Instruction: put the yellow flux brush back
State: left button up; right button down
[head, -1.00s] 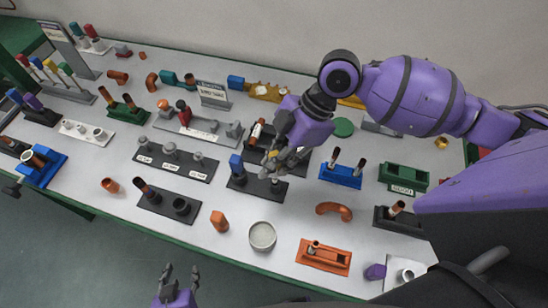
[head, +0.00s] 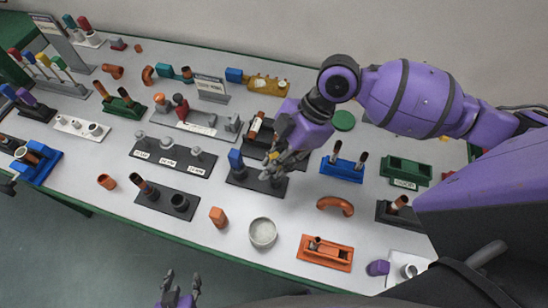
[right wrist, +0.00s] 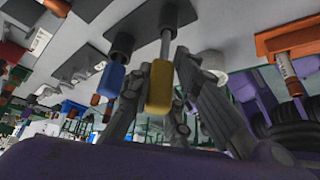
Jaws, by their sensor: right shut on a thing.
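The yellow flux brush (right wrist: 159,88) is between the fingers of my right gripper (right wrist: 160,95), which is shut on its handle. In the right wrist view its metal shaft runs to a black cup (right wrist: 170,14) and seems to go into it; how deep I cannot tell. In the head view my right gripper (head: 274,163) is over the right side of a dark holder (head: 240,180) and hides most of the brush. A blue-handled brush (head: 235,160) stands in the same holder; it also shows in the right wrist view (right wrist: 112,80). My left gripper (head: 180,287) is open and empty at the bottom edge.
A round grey dish (head: 262,233) and an orange block (head: 218,217) stand in front of the holder. A blue holder (head: 342,170) is to its right, a dark rack with labels (head: 172,160) to its left.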

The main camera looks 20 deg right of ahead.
jog(key=shift+f+b, duration=0.35)
jog(key=shift+f, duration=0.7)
jog(key=c, duration=1.6)
grip_release()
jog(key=shift+o, duration=0.2)
jog(key=shift+r, duration=0.1)
jog(key=s+v, duration=0.1)
jog(key=v, duration=1)
jog(key=shift+w+d+r, duration=0.2)
jog(key=shift+w+r, duration=0.2)
jog(key=shift+w, duration=0.1)
